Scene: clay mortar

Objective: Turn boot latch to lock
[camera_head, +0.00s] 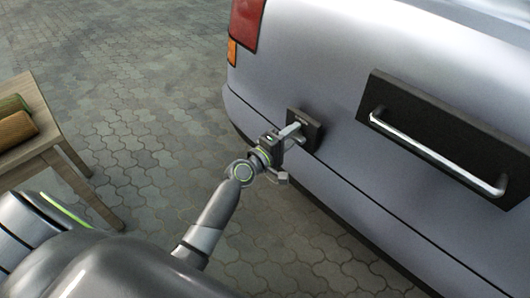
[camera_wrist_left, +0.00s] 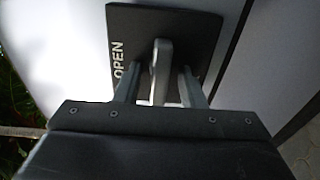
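The boot latch is a dark square plate (camera_head: 312,126) on the silver car's rear, with a light grey lever (camera_head: 290,129). In the left wrist view the plate (camera_wrist_left: 194,28) carries the word OPEN along its left side, and the lever (camera_wrist_left: 161,62) stands out from its middle. My left gripper (camera_head: 291,136) is at the latch. In the left wrist view its two fingers (camera_wrist_left: 160,78) stand one on each side of the lever, with a gap showing on both sides, so it is open around the lever. My right gripper is not in view.
A dark panel with a long metal handle (camera_head: 436,154) is on the car to the right of the latch. A red tail light (camera_head: 246,22) is above left. A wooden table (camera_head: 44,108) with brown rolled things (camera_head: 14,124) stands at the left. Paving between is clear.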

